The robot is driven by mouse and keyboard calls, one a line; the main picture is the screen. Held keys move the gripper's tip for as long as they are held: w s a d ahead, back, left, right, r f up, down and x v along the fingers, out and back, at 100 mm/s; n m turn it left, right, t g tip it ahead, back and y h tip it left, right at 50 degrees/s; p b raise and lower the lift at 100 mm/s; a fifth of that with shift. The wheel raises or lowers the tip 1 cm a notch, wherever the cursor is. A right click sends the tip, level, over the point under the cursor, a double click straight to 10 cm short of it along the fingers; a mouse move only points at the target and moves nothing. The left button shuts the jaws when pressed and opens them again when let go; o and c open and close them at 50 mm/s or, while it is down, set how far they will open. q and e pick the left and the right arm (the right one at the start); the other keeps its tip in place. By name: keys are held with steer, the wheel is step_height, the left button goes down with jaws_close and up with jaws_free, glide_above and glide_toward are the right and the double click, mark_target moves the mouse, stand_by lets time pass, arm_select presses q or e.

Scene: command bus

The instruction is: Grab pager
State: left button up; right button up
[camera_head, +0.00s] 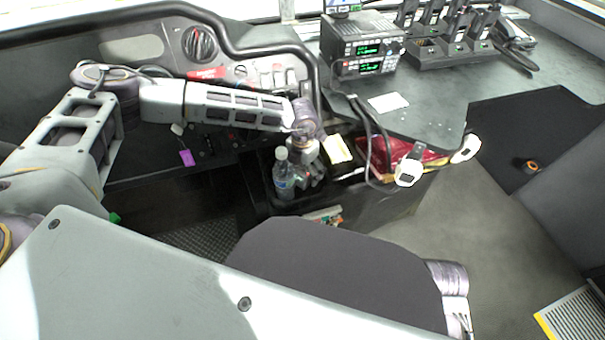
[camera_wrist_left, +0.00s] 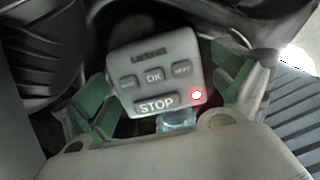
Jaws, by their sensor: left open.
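The pager (camera_wrist_left: 155,72) is a small grey box with OK and STOP buttons and a lit red light. In the left wrist view it sits between the green-padded fingers of my left gripper (camera_wrist_left: 162,94), close in front of the palm. The fingers are open on either side of it; whether they touch it I cannot tell. In the head view my left gripper (camera_head: 312,176) points down beside the console, just right of a clear bottle (camera_head: 283,177). The pager cannot be made out clearly there.
A radio unit (camera_head: 362,46) and several handsets in chargers (camera_head: 452,50) stand on the dark counter (camera_head: 430,110). A red folder (camera_head: 388,150) and white devices (camera_head: 408,172) are at its near edge. A dark seat (camera_head: 330,268) is in front.

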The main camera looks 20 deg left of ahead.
mark_target(303, 168)
arm_select(q)
steer(key=shift+f, duration=0.2)
arm_select(e)
steer(key=shift+r, duration=0.15)
arm_select(q)
steer(key=c, duration=1.3)
arm_select(e)
steer(key=shift+w, duration=0.1)
arm_select(q)
steer(key=shift+r, duration=0.2)
steer(key=shift+r, duration=0.5)
step_height(303, 168, up, 17)
steer(key=p, duration=0.3)
steer(key=shift+f+p, duration=0.15)
steer(key=shift+p, duration=0.2)
arm_select(e)
steer(key=shift+g, duration=0.4)
steer(key=f, duration=0.3)
steer(key=d+f, duration=0.1)
steer(key=f, duration=0.1)
